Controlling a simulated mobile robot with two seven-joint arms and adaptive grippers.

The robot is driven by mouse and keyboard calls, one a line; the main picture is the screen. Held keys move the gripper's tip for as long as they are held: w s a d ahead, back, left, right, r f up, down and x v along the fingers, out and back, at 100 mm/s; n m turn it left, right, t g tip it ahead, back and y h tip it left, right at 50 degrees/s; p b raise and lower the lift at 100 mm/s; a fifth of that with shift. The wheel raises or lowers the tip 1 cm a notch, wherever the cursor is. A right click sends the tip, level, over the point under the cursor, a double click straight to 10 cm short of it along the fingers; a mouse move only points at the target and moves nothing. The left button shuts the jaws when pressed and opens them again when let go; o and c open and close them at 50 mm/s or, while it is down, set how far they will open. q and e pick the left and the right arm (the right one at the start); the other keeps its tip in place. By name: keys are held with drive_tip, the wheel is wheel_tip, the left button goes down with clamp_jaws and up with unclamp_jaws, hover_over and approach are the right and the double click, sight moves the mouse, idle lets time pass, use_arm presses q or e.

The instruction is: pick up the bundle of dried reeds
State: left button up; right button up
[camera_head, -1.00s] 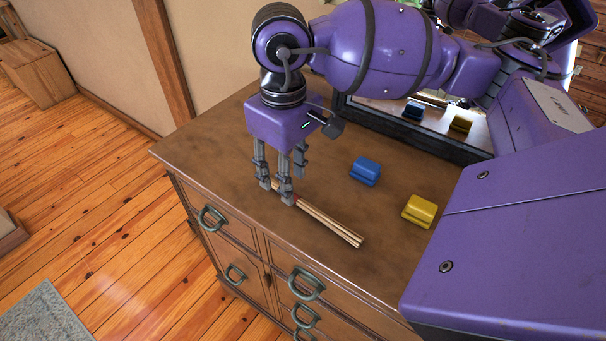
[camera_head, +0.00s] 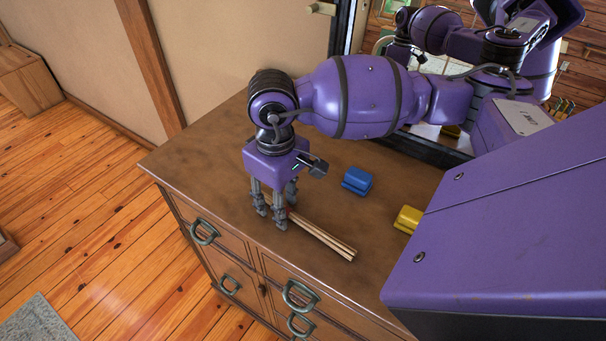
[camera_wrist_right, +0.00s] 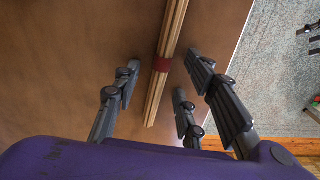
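The bundle of dried reeds (camera_head: 325,238) is a thin tan bunch lying flat on the wooden dresser top near its front edge. In the right wrist view the bundle (camera_wrist_right: 172,35) runs lengthwise, with a red band round it. My right gripper (camera_head: 271,216) points down over the banded part, fingertips low near the dresser top. In the right wrist view my right gripper (camera_wrist_right: 163,85) is open, with fingers on both sides of the bundle and gaps between. Its fingers hide part of the bundle in the head view. My left gripper is not directly in view.
On the dresser top (camera_head: 210,150), a blue block-like object (camera_head: 357,181) lies beyond the bundle and a yellow one (camera_head: 408,219) lies to the right, partly covered by my purple body. A mirror (camera_head: 425,135) stands at the back, reflecting my arm. The dresser's left part is clear.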

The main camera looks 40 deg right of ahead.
clamp_jaws()
drive_tip(key=shift+r, duration=0.1)
idle(0.3)
